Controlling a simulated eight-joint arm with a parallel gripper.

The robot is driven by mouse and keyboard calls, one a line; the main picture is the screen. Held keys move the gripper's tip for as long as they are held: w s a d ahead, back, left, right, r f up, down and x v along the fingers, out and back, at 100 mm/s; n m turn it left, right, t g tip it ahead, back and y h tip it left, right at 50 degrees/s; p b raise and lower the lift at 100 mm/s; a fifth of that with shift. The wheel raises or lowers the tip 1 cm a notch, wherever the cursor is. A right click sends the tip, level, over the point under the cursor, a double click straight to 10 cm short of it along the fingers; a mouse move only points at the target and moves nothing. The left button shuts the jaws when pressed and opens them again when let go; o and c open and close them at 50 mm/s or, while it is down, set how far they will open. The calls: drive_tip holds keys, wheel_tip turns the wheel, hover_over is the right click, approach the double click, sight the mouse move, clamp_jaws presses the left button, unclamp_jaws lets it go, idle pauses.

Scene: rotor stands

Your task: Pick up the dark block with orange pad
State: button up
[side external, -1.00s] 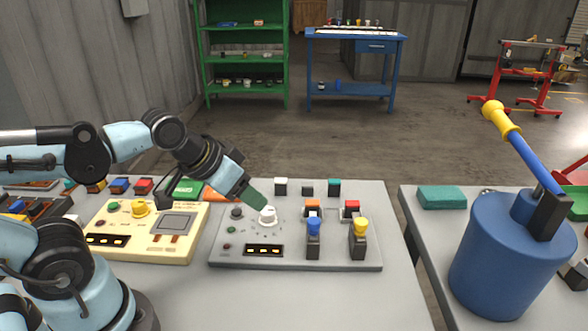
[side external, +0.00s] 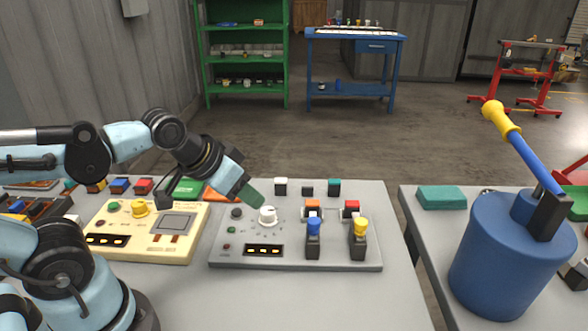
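My gripper (side external: 252,196) has green fingertips and hangs over the panel's left part, beside the white knob (side external: 268,215).
The blue-topped lever (side external: 314,228) and yellow-topped lever (side external: 360,228) rise in front. White, dark and teal blocks line the panel's back. A cream panel (side external: 120,251) lies left; a blue drum (side external: 490,270) stands right.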

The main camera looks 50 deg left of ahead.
wheel_tip(320, 180, up, 2)
drive_tip(key=m+g+h, duration=0.1)
drive_tip(key=m+g, duration=0.5)
drive_tip(key=m, duration=0.3)
hover_over(312, 202)
drive_tip(key=s+a, duration=0.1)
drive_tip(key=a, duration=0.1)
drive_tip(key=f, duration=0.4)
drive_tip(key=d+f, duration=0.1)
drive_tip(key=f, duration=0.3)
drive_tip(key=w+d+f, duration=0.1)
drive_tip(key=f, duration=0.3)
clamp_jaws()
